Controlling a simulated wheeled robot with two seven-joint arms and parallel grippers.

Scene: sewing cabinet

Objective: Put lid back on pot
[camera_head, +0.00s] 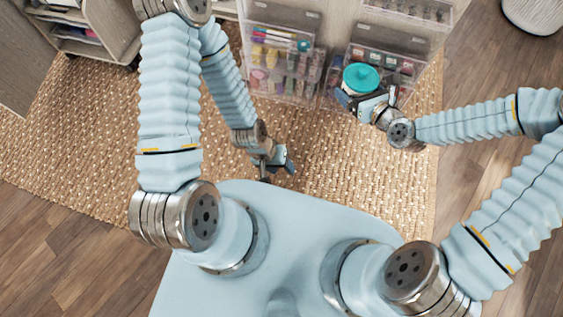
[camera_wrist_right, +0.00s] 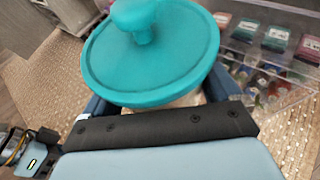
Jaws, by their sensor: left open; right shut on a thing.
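A round teal lid (camera_head: 361,78) with a knob sits at the top right of the head view, and it fills the upper middle of the right wrist view (camera_wrist_right: 150,55). Below its rim a small part of a pale pot body (camera_wrist_right: 188,98) shows; the rest is hidden by the lid and gripper. The lid looks seated on it, but I cannot tell how closely. My right gripper (camera_head: 362,101) is shut on the pot, its blue fingers on either side below the lid. My left gripper (camera_head: 275,168) is open and empty above the woven rug, away from the pot.
Clear boxes of craft supplies (camera_head: 282,65) stand behind the grippers, and another clear box (camera_head: 385,60) is close behind the pot. A wooden cabinet (camera_head: 85,35) is at the top left. The woven rug (camera_head: 330,170) between my arms is clear.

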